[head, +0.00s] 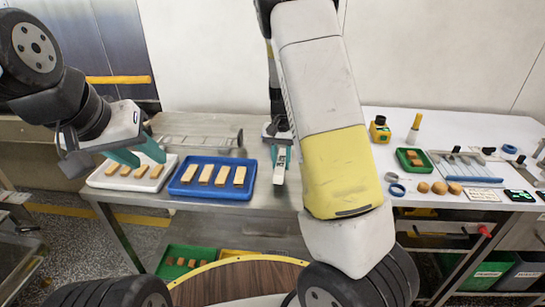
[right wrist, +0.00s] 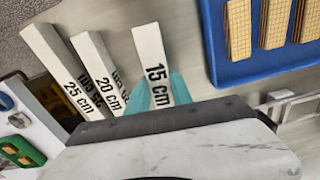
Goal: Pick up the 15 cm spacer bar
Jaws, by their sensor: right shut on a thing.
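The 15 cm spacer bar (right wrist: 151,58) is a white bar with black lettering in the right wrist view. My right gripper (right wrist: 160,92) is shut on it, with teal fingers on both sides of its labelled end. In the head view the bar (head: 281,156) shows in the right gripper (head: 280,172), right of the blue tray. I cannot tell whether it touches the table. The 20 cm bar (right wrist: 98,65) and the 25 cm bar (right wrist: 58,62) lie beside it. My left gripper (head: 137,155) is open and empty above the white tray.
The blue tray (head: 213,193) and the white tray (head: 92,180) hold wafer-coloured bars. A wire mesh rack (head: 200,138) lies behind them. A green tray (head: 402,155), blue tape ring (head: 397,190) and several tools are on the right. My right arm hides the middle of the table.

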